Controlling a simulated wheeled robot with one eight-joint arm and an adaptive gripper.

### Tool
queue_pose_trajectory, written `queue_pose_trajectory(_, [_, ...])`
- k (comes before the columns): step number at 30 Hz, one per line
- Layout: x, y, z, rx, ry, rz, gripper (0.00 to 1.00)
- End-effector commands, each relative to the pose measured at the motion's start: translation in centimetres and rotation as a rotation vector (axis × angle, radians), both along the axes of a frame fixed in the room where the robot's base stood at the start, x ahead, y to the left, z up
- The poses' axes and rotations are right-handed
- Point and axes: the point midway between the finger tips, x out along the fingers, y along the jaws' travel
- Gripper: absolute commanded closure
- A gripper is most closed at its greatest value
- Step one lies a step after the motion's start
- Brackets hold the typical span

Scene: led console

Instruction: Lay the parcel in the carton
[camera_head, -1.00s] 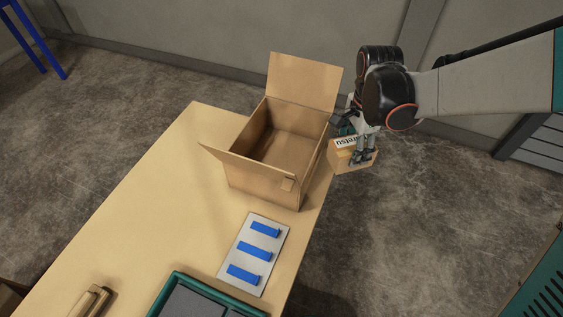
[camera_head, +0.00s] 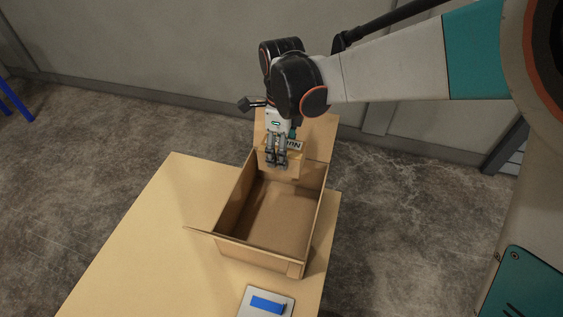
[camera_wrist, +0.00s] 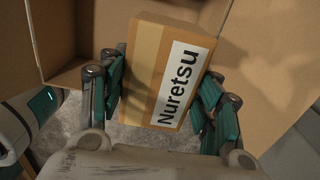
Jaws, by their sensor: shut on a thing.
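The carton (camera_head: 230,218) stands open on the table, with flaps folded outward, and its inside looks empty in the head view. My gripper (camera_head: 278,166) is shut on the parcel (camera_head: 294,160), a small brown box with a white "Nuretsu" label. It holds the parcel at the carton's far end, in front of the raised far flap and apparently above the opening. In the wrist view the parcel (camera_wrist: 150,75) sits between both fingers of my gripper (camera_wrist: 160,95). Carton walls show behind it. In the head view the gripper hides part of the parcel.
The wooden table (camera_head: 140,235) is bare to the left of the carton. A light plate with a blue piece (camera_head: 267,305) lies in front of the carton at the bottom edge. The concrete floor (camera_head: 400,230) is open to the right.

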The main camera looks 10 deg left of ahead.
Motion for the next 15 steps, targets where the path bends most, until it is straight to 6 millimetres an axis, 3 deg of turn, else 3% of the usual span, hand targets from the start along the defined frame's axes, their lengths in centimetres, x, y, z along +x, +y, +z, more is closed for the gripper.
queue_pose_trajectory(15, [0.1,-0.1,-12.2,0.0,0.0,0.0,0.79])
